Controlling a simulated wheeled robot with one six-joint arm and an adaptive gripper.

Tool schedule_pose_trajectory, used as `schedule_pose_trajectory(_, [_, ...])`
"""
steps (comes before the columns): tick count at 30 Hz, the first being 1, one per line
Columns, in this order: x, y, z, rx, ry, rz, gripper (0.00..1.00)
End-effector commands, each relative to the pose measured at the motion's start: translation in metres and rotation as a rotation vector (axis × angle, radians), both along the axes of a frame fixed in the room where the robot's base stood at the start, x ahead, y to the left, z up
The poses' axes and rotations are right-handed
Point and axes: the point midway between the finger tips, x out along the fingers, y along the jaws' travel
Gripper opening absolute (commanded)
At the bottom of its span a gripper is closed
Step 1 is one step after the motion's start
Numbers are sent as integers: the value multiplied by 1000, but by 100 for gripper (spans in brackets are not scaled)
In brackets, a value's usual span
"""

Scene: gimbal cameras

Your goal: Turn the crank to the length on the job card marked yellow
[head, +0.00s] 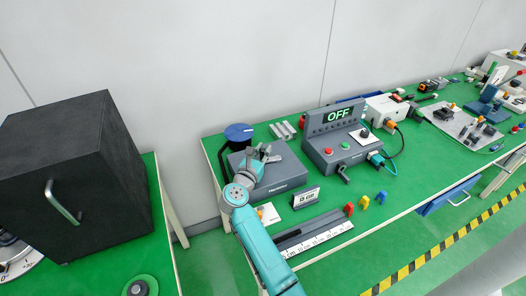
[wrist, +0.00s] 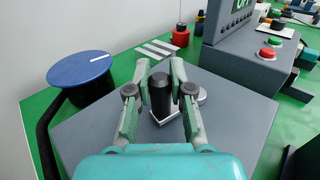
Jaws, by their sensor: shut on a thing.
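My gripper (wrist: 160,70) is shut on a dark upright cylindrical knob, the crank handle (wrist: 160,95), above the grey box. Under the knob a light metal piece shows partly; the fingers hide the rest. In the head view my gripper (head: 258,162) is over the same grey box (head: 287,174), and the knob is hard to make out. A small dark-framed card (head: 306,197) with a printed length, perhaps 12 cm, stands in front of the box. A flat white card (head: 268,213) lies beside my arm; its print is too small to read. The yellow marker (head: 365,202) stands to the right.
A red marker (head: 349,209) and a blue marker (head: 381,196) flank the yellow one. A ruled scale (head: 318,238) lies in front. The control box (head: 340,148) reads OFF. A blue-topped reel (wrist: 80,70) stands left of the grey box. A black cabinet (head: 75,170) stands at left.

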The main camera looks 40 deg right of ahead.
Motion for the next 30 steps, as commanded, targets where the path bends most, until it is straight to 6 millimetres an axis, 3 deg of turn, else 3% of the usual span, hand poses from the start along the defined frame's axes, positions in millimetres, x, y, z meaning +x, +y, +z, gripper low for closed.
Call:
schedule_pose_trajectory(21, [21, -18, 1, 0, 0, -479, 0])
schedule_pose_trajectory(30, [23, -23, 1, -1, 0, -601, 0])
